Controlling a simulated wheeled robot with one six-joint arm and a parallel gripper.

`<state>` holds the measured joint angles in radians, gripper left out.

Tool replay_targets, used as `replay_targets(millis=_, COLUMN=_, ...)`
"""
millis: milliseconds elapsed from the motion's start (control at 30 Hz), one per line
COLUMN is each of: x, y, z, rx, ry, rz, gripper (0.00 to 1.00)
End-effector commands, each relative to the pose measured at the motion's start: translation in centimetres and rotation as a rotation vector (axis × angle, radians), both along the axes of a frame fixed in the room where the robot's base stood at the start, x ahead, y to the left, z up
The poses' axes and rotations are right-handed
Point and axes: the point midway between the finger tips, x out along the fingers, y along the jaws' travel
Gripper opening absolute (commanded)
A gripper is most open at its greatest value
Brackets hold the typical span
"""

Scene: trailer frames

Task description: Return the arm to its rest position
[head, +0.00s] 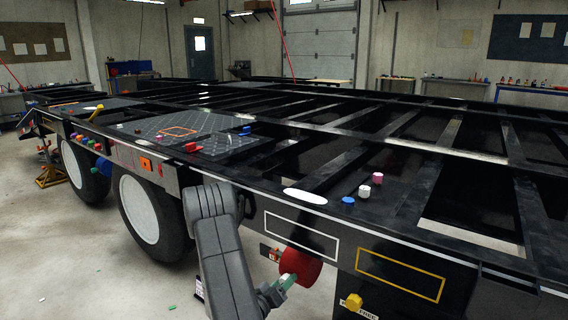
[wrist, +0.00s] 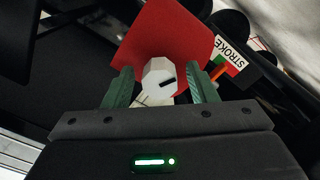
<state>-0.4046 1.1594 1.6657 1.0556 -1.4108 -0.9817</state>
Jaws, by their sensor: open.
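My grey arm reaches down along the trailer's near side in the head view. My gripper (head: 284,283) is at the lower middle, close in front of a red round part (head: 303,263) on the trailer's side. In the wrist view my gripper (wrist: 161,84) is open, its two green fingers apart. A white hexagonal piece with a dark slot (wrist: 159,78) shows between the fingertips, in front of the red part (wrist: 165,35). Dark gaps show between it and the fingers; I cannot tell whether either touches it.
A label reading STROKE (wrist: 229,55) is beside the red part. The black trailer frame (head: 400,228) fills the right, with a yellow knob (head: 354,302) low on its side. Wheels (head: 140,210) stand left of my arm. Open floor (head: 75,265) lies at lower left.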

Motion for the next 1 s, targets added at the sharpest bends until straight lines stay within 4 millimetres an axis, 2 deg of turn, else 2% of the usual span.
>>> replay_targets(millis=367, x=0.1, y=-0.1, z=0.0, rx=0.007, ry=-0.004, rz=0.001, gripper=0.52)
replay_targets(millis=533, x=-0.5, y=0.5, z=0.1, rx=0.002, ry=-0.001, rz=0.004, gripper=0.52)
replay_targets(millis=1000, x=-6.9, y=5.2, z=0.0, rx=-0.001, ry=0.004, rz=0.006, gripper=0.52)
